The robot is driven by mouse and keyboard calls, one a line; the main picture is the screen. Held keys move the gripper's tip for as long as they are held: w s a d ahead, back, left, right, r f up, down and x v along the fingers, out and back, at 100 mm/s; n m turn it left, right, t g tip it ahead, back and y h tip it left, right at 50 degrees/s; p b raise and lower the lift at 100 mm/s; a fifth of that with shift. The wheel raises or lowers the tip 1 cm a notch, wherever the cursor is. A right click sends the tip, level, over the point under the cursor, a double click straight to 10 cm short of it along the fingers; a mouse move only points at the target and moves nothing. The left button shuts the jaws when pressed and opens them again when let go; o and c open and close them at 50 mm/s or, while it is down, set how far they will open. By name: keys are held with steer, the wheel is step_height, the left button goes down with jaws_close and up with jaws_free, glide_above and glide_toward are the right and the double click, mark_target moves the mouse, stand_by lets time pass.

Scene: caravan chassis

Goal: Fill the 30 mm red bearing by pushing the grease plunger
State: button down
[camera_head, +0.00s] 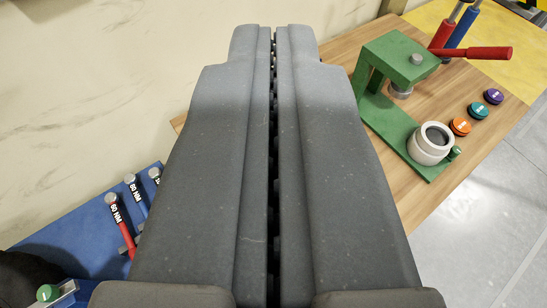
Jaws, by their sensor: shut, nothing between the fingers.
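My gripper (272,34) fills the middle of the view, its two long grey fingers pressed together with only a thin dark seam between them. Its tips point toward the far edge of the wooden bench. To its right stands a green press-like frame (408,62) with a red lever (478,52) reaching right; this may be the grease plunger. A metal ram (401,89) hangs under its top. A cream round cup (431,146) with a dark inside sits on its green base. My gripper is apart from all of these. I cannot make out a red bearing.
Orange (460,126), teal (479,110) and purple (493,96) caps lie along the wooden bench (350,48). Red (443,34) and blue (461,27) cylinders stand behind. A blue holder (75,240) with labelled wrenches is at left. A pale wall closes the upper left.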

steer(key=shift+w, duration=0.1)
steer(key=w+f+m+g+h+p, duration=0.2)
steer(key=w+f+m+g+p, duration=0.35)
steer(key=w+f, duration=1.2)
steer(key=w+f+m, duration=0.3)
steer(key=f, duration=0.7)
steer(key=w+f+m+g+h, duration=0.1)
steer(key=w+f+m, duration=0.2)
steer(key=f, duration=0.7)
steer(key=shift+f+m+p, duration=0.3)
steer(key=shift+f+m, duration=0.1)
steer(key=shift+m, duration=0.25)
step_height(320, 180, down, 8)
steer(key=shift+s+b, duration=0.1)
steer(key=shift+b, duration=0.8)
steer(key=shift+f+b, duration=0.35)
steer(key=shift+f, duration=0.05)
